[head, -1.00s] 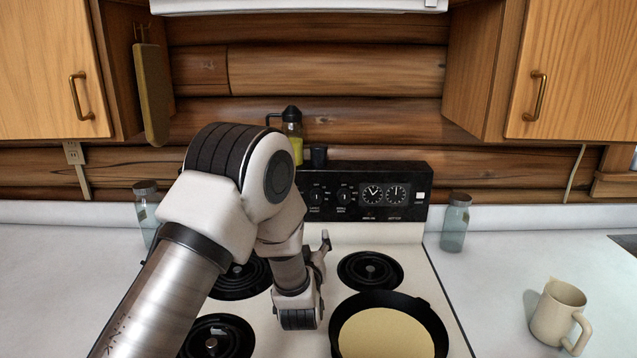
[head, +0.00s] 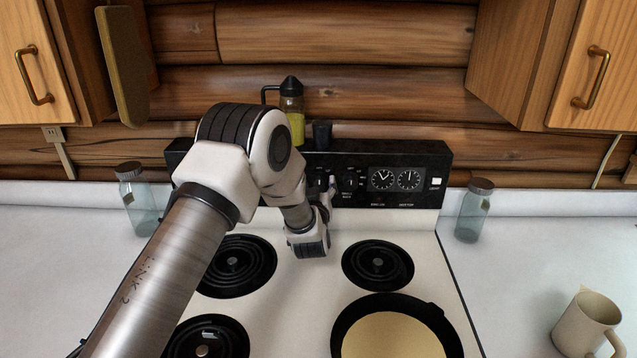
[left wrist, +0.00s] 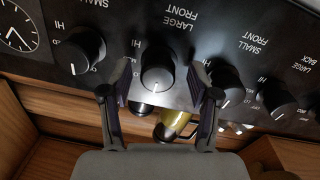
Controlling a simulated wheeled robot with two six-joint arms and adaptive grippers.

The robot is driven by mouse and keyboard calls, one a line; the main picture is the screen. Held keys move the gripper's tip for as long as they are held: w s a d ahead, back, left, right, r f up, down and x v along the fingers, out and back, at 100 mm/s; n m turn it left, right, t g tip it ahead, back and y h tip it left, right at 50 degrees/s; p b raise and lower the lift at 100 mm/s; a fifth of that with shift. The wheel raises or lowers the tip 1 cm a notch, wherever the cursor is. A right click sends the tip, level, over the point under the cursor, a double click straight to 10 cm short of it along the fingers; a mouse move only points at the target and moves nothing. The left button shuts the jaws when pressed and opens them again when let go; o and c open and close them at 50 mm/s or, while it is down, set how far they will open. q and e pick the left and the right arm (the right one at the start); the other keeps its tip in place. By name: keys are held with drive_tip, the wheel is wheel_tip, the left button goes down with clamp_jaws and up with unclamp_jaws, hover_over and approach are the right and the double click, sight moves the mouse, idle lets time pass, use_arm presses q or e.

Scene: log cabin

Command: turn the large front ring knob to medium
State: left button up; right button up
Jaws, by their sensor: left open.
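The large front ring knob (left wrist: 158,70) is a round black knob under the upside-down label "LARGE FRONT" in the left wrist view. Its white pointer mark is at the picture's lower side. My left gripper (left wrist: 160,72) is open, with one finger on each side of this knob; I cannot tell whether they touch it. In the head view my left gripper (head: 326,190) is at the black control panel (head: 437,160), and its arm hides the panel's left part. My right gripper is not in view.
Neighbouring knobs (left wrist: 78,50) (left wrist: 226,82) sit close to both fingers. A pan (head: 440,325) with yellowish contents is on the front right burner. An oil bottle (head: 291,105) and a dark cup (head: 322,133) stand behind the panel. Glass jars (head: 472,212) (head: 138,195) flank the stove; a mug (head: 583,325) is at right.

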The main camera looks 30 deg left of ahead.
use_arm(q)
drive_tip(key=shift+s+d+r, duration=0.15)
drive_tip(key=shift+s+r, duration=0.1)
drive_tip(key=shift+c, duration=0.3)
drive_tip(key=c, duration=1.1)
drive_tip(key=shift+m, duration=0.4)
drive_tip(key=m+b, duration=0.1)
drive_tip(key=m, duration=0.2)
drive_tip(key=shift+d+m, duration=0.1)
drive_tip(key=shift+m, duration=0.2)
drive_tip(key=m, duration=0.3)
drive_tip(key=shift+m+g, duration=0.3)
drive_tip(key=m, duration=0.4)
drive_tip(key=shift+w+d, duration=0.1)
drive_tip(key=shift+d, duration=0.05)
drive_tip(key=shift+m+p, duration=0.5)
drive_tip(key=shift+m, duration=1.1)
drive_tip(key=shift+r, duration=0.1)
